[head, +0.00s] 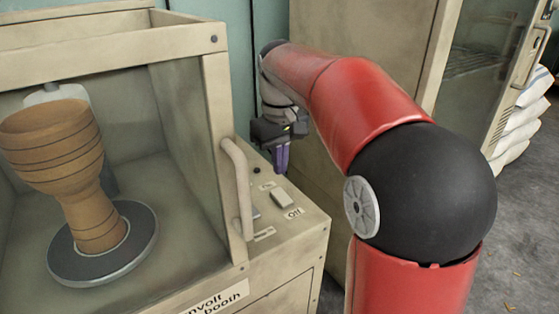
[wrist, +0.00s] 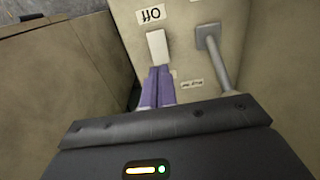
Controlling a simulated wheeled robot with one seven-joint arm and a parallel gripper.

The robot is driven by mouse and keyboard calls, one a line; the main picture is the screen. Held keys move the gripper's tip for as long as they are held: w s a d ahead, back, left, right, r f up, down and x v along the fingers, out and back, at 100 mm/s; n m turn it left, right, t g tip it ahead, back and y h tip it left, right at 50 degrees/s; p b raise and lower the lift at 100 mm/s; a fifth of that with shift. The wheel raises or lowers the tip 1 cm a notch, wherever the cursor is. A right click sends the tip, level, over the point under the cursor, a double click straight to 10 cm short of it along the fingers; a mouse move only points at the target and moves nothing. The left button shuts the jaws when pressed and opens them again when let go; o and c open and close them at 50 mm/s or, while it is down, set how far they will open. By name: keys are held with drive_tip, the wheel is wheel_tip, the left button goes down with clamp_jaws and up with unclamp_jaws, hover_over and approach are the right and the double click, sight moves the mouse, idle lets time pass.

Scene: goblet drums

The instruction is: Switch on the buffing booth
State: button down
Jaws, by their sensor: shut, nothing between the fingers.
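The buffing booth (head: 212,150) stands on the left in the head view. Its side panel carries a pale rocker switch (head: 284,199) with an "Off" label (head: 293,212) on its near side. In the wrist view the switch (wrist: 157,45) lies just beyond the fingertips, with the "Off" label (wrist: 151,14) upside down above it. My gripper (head: 282,168) is shut and empty, its purple fingers pointing down over the far end of the panel. In the wrist view the fingers (wrist: 159,72) reach the switch's near end; I cannot tell whether they touch it.
Inside the booth a wooden goblet drum (head: 62,160) stands on a round turntable (head: 140,240). A beige cabinet (head: 340,35) is close behind my arm.

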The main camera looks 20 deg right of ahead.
wheel_tip(320, 180, up, 14)
drive_tip(key=s+p, duration=0.2)
drive_tip(key=p, duration=0.3)
drive_tip(key=shift+d+p, duration=0.3)
drive_tip(key=shift+p, duration=0.1)
drive_tip(key=shift+f, duration=0.1)
drive_tip(key=s+f+m+t, duration=0.2)
drive_tip(key=s+f+t, duration=0.1)
drive_tip(key=s+f, duration=0.6)
drive_tip(key=s+f+m+t, duration=0.25)
drive_tip(key=s+f, duration=0.35)
drive_tip(key=s, duration=0.5)
wheel_tip(320, 180, up, 8)
drive_tip(key=n+g, duration=0.4)
drive_tip(key=n, duration=0.1)
hover_over(277, 191)
drive_tip(key=s, duration=0.2)
drive_tip(key=shift+m, duration=0.25)
drive_tip(key=f, duration=0.4)
drive_tip(key=w+f, duration=0.1)
drive_tip(key=f, duration=0.7)
drive_tip(key=shift+w+d+f+b, duration=0.1)
drive_tip(key=shift+w+f+b, duration=0.2)
drive_tip(key=shift+f+b, duration=0.1)
